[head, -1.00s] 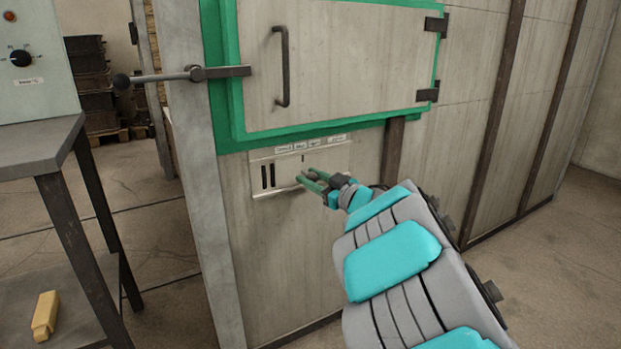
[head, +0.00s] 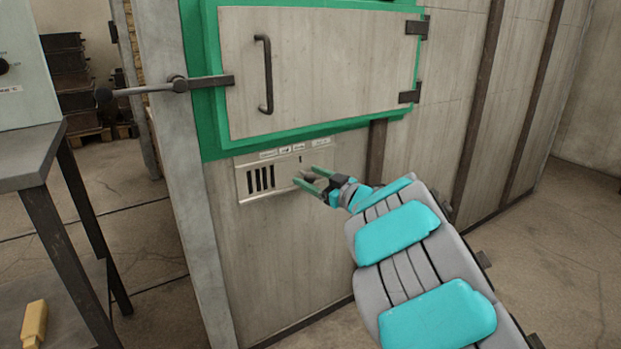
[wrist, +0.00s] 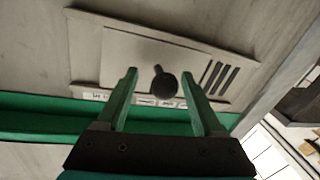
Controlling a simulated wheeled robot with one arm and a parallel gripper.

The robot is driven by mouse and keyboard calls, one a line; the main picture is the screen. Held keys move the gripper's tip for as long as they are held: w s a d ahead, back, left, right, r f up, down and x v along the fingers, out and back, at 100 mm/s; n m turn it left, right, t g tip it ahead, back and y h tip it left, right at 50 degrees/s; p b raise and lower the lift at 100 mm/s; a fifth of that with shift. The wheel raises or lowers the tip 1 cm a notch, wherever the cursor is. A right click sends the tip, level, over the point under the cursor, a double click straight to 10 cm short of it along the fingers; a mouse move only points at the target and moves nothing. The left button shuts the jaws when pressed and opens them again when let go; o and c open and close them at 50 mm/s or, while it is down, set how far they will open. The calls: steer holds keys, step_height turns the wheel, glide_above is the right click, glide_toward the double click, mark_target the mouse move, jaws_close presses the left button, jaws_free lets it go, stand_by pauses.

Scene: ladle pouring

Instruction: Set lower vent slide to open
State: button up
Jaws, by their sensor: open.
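The lower vent (head: 243,189) is a pale metal panel below the green-framed door. Several dark slots (head: 260,178) show uncovered at its left end; in the wrist view, which is turned over, the slots (wrist: 219,77) are at the right. The slide plate (wrist: 125,52) covers the rest and carries a dark round knob (wrist: 164,84). My gripper (head: 304,175) is at the panel's right part. In the wrist view my gripper (wrist: 159,74) is open, one finger on each side of the knob, with gaps visible. In the head view the fingers partly hide the knob.
The door (head: 330,70) with its handle and latch bar (head: 150,89) is above the vent. Small labels (head: 298,148) line the vent's top. A grey table (head: 35,155) stands at the left, with a yellow block (head: 34,322) on its lower shelf.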

steer(key=v, duration=0.7)
steer(key=shift+s+d, duration=0.3)
steer(key=shift+r, duration=0.1)
